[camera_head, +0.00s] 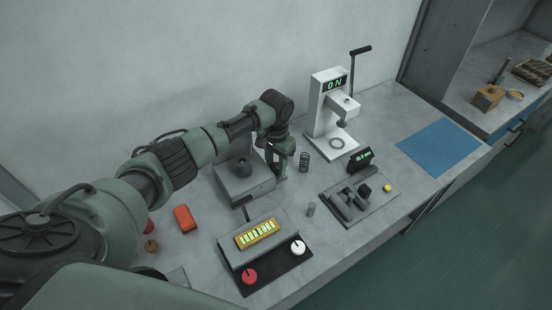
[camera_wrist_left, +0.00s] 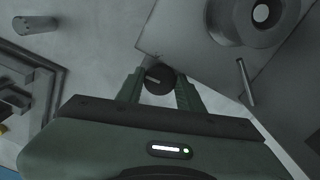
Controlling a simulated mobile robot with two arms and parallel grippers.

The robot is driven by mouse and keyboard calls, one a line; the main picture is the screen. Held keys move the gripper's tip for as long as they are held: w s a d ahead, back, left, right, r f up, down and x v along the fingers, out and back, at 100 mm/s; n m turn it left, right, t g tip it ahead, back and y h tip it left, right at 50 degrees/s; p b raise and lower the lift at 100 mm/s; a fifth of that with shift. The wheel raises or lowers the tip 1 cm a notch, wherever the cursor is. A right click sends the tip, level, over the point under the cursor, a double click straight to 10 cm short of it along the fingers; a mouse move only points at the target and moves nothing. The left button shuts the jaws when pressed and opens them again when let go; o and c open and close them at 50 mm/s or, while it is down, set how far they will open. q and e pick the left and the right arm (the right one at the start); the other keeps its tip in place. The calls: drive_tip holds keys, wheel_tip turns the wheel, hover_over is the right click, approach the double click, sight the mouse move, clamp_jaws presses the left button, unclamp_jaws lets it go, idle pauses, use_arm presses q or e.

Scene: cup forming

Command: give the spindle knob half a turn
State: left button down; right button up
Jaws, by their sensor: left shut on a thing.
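The spindle knob (camera_wrist_left: 155,88) is a small dark round knob with a pale pointer line, seen between the fingers in the left wrist view. It sits by the edge of a grey box-shaped unit (camera_head: 250,189) that carries a round spindle part, which also shows in the left wrist view (camera_wrist_left: 262,14). My left gripper (camera_head: 283,161) is at the right side of this unit, its two fingers closed on the knob from either side. In the head view the gripper hides the knob. My right gripper is not in view.
A white press (camera_head: 322,109) with an "ON" display stands behind right. A dark spring (camera_head: 304,162), a small grey cylinder (camera_head: 311,209) and a fixture plate (camera_head: 377,205) are to the right. A panel (camera_head: 283,219) is in front, an orange block (camera_head: 185,218) left. A blue mat (camera_head: 440,146) lies clear.

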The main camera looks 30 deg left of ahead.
use_arm(q)
drive_tip(key=shift+n, duration=0.3)
drive_tip(key=c, duration=0.9)
unclamp_jaws()
